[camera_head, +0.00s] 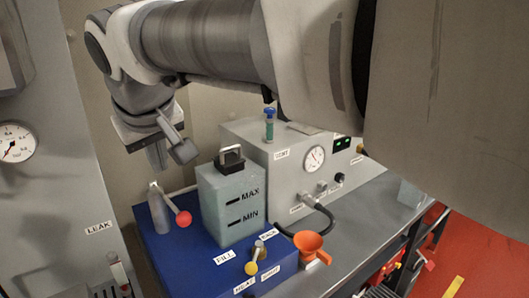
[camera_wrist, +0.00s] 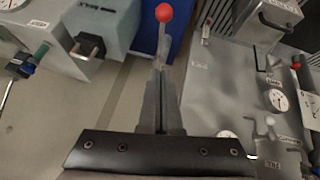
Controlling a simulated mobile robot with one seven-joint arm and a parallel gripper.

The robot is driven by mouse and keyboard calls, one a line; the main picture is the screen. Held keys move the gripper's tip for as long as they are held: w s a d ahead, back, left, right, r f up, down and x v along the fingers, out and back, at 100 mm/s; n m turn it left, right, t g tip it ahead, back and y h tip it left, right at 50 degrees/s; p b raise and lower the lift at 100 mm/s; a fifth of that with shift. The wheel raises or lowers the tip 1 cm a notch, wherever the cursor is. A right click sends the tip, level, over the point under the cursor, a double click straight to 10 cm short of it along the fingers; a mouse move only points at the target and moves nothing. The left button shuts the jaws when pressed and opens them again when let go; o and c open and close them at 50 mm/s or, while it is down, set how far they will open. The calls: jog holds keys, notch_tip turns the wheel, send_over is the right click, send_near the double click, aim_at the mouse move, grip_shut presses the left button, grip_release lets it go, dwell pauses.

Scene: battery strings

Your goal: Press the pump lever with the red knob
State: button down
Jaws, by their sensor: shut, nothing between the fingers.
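The red knob (camera_head: 184,218) sits at the end of the pump lever (camera_head: 168,201), which slants down to the right from the top of a grey cylindrical pump body (camera_head: 159,214) on the blue unit. My gripper (camera_head: 158,160) is shut and empty, above the pump and apart from the knob, pointing downward. In the wrist view the shut fingers (camera_wrist: 161,85) point up the picture toward the red knob (camera_wrist: 164,12). The fingers hide part of the lever and pump body there.
A tank (camera_head: 228,200) marked MAX and MIN with a black cap stands right of the lever. A grey gauge box (camera_head: 300,165) is behind. A LEAK panel (camera_head: 45,190) stands at left.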

send_over(175, 208)
jog(key=s, duration=0.2)
notch_tip(175, 208, down, 8)
jog(key=r, duration=0.1)
jog(key=f, duration=0.4)
jog(key=shift+d+f, duration=0.1)
jog(key=shift+d, duration=0.3)
jog(key=shift+b, duration=0.4)
